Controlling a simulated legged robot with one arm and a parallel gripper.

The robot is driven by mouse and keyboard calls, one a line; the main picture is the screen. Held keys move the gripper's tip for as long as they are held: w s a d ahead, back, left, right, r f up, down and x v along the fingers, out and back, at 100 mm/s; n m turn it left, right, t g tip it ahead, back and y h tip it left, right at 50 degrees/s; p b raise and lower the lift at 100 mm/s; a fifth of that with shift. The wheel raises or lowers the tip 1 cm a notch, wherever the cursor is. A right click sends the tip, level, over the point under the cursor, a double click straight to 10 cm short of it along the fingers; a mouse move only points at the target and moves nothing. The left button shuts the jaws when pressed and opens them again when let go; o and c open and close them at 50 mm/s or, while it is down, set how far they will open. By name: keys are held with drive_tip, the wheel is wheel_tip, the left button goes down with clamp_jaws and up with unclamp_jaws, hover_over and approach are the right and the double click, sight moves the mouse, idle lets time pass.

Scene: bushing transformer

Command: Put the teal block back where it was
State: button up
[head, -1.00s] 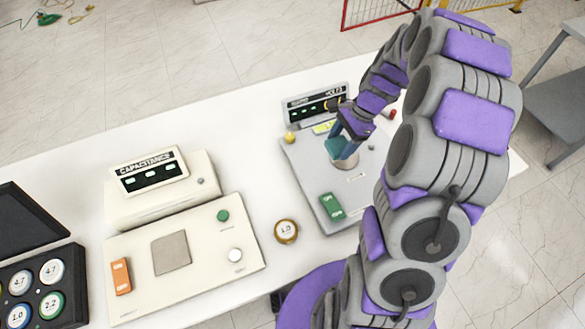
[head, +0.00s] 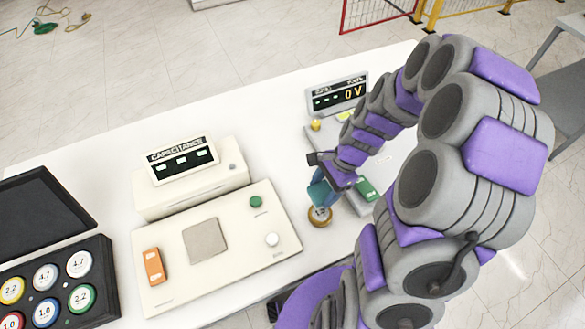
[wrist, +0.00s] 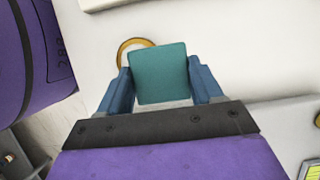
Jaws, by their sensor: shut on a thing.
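The teal block (wrist: 161,74) is between the two blue fingers of my gripper (wrist: 160,88) in the wrist view, with a finger against each side. In the head view my gripper (head: 322,190) is shut on the block (head: 318,195), just above or at the gold-rimmed round disc (head: 319,217) on the white table. The disc's gold rim also shows behind the block in the wrist view (wrist: 125,47). The block hides much of the disc there. I cannot tell whether the block touches it.
The cream capacitance tester (head: 215,240) stands left of my gripper, with an orange part and a green button. The grey volts station (head: 393,160) is right, partly behind my arm, with a green part (head: 367,189). A black case (head: 97,247) of round discs is far left.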

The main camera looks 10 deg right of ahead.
drive_tip(key=w+a, duration=0.1)
drive_tip(key=w, duration=0.3)
drive_tip(key=w+a+f+b, duration=0.1)
drive_tip(key=w+a, duration=0.1)
drive_tip(key=w, duration=0.2)
drive_tip(key=w+a+b, duration=0.1)
drive_tip(key=w, duration=0.3)
drive_tip(key=shift+a+f, duration=0.15)
drive_tip(key=shift+a, duration=0.05)
drive_tip(key=shift+w+d, duration=0.2)
drive_tip(key=shift+w, duration=0.3)
drive_tip(key=shift+w+f, duration=0.1)
drive_tip(key=shift+f, duration=0.2)
drive_tip(key=f+b, duration=0.1)
drive_tip(key=f, duration=0.2)
drive_tip(key=shift+a, duration=0.2)
drive_tip(key=o, duration=1)
drive_tip(key=shift+d, duration=0.1)
